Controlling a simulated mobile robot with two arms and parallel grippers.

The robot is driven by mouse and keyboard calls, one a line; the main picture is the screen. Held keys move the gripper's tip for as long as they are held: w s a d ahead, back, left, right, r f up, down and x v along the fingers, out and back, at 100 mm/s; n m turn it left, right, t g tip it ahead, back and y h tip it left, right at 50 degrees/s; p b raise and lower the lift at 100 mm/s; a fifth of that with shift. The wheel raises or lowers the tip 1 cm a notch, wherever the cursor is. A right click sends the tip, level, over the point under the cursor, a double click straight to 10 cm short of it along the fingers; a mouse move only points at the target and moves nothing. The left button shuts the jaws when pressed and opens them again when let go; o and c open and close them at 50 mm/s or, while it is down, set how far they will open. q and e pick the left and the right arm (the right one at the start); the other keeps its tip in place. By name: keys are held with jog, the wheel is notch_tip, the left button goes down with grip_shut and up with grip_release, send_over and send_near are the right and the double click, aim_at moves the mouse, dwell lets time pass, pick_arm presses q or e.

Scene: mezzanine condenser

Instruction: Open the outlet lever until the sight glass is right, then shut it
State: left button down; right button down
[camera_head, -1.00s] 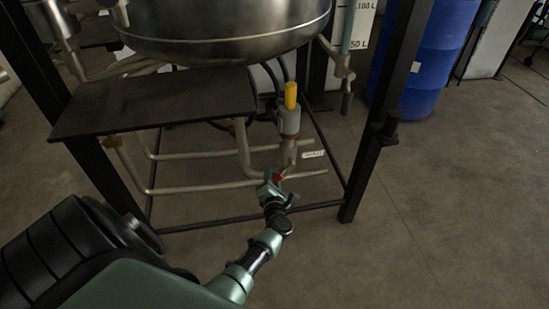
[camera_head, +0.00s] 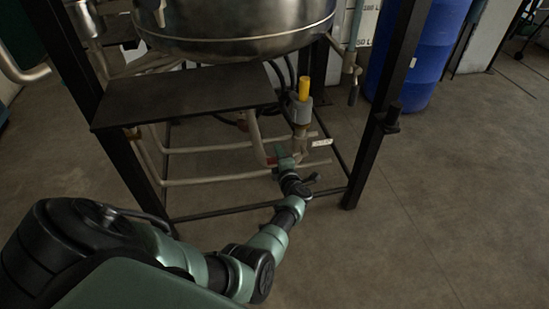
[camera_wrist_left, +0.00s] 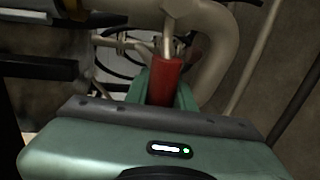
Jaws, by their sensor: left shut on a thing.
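The outlet lever has a red handle (camera_wrist_left: 165,80), which stands upright in the middle of the left wrist view. In the head view only a small bit of red (camera_head: 271,160) shows beside my left gripper (camera_head: 284,160). The left gripper is shut on this red handle, low on the pipework below the vessel. My right gripper is not in view.
A steel vessel (camera_head: 235,28) hangs above a dark shelf plate (camera_head: 185,95). Pale pipes (camera_head: 205,182) run below, and a white tag (camera_head: 321,142) sits right of the gripper. Black frame posts (camera_head: 372,140) flank the area. A blue drum (camera_head: 418,60) stands behind; floor at right is clear.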

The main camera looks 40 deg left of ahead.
pick_arm(q)
jog(key=shift+r, duration=0.15)
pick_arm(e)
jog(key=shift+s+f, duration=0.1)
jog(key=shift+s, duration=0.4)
pick_arm(q)
jog(key=c, duration=1.2)
grip_release()
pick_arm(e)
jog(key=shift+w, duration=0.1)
